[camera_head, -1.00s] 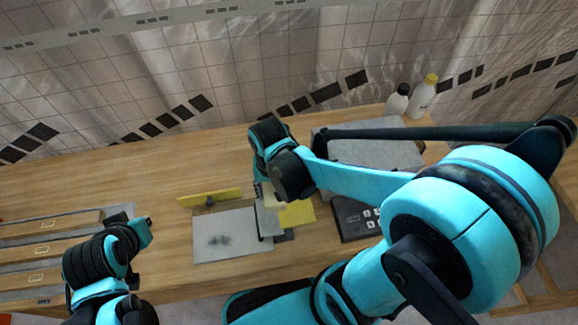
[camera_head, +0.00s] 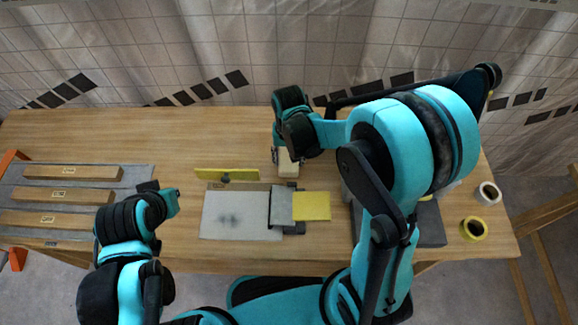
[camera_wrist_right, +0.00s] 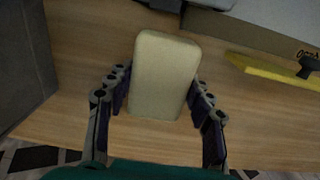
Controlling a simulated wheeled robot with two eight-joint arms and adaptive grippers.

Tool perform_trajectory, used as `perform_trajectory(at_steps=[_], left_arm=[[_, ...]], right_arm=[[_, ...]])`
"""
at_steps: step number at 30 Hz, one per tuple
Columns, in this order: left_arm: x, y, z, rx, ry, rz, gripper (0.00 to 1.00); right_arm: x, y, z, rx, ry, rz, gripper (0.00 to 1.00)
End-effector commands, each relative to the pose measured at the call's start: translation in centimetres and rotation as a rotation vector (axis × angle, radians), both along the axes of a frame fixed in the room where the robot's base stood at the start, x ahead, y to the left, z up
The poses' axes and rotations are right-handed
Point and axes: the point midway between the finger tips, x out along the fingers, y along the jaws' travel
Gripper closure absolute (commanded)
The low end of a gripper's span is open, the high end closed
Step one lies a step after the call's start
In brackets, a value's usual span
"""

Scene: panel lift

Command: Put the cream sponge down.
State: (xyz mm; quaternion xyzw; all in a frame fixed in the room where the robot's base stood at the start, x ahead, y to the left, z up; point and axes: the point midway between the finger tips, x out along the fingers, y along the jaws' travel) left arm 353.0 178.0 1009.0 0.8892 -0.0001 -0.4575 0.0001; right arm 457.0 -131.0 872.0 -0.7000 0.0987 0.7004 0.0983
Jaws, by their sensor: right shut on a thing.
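The cream sponge (camera_wrist_right: 164,76) is between the two fingers of my right gripper (camera_wrist_right: 160,108) in the right wrist view, with a finger at each side of it. In the head view the sponge (camera_head: 287,163) shows below my right gripper (camera_head: 281,156), over the wooden table behind the panel and its pads. Whether its underside touches the table I cannot tell. My left gripper (camera_head: 172,202) is at the left, above the table and empty-looking; its fingers are too small and turned to judge.
A pale panel with a dark smudge (camera_head: 235,218) lies mid-table, with a grey pad (camera_head: 282,205) and a yellow pad (camera_head: 312,207) beside it. A yellow-bladed tool (camera_head: 227,174) lies behind it. Labelled wooden bars (camera_head: 66,195) lie left. Tape rolls (camera_head: 474,229) stand right. The back left table is clear.

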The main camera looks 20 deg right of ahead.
Motion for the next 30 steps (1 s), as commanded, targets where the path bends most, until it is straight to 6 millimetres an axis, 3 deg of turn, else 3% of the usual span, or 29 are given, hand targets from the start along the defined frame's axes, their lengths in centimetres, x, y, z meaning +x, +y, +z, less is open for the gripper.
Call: perform_trajectory(at_steps=[7, 19, 20, 21, 30], left_arm=[[0.0, 0.0, -2.0, 0.000, 0.000, 0.000, 1.00], [0.0, 0.0, -2.3, 0.000, 0.000, 0.000, 1.00], [0.0, 0.0, -2.1, 0.000, 0.000, 0.000, 1.00], [0.0, 0.0, -2.1, 0.000, 0.000, 0.000, 1.00], [0.0, 0.0, -2.1, 0.000, 0.000, 0.000, 1.00]], right_arm=[[0.0, 0.0, -3.7, 0.000, 0.000, 0.000, 0.84], [-0.1, 0.0, -4.1, 0.000, 0.000, 0.000, 0.84], [-0.1, 0.0, -4.0, 0.000, 0.000, 0.000, 0.40], [-0.1, 0.0, -3.9, 0.000, 0.000, 0.000, 0.29], [-0.1, 0.0, -3.9, 0.000, 0.000, 0.000, 0.27]])
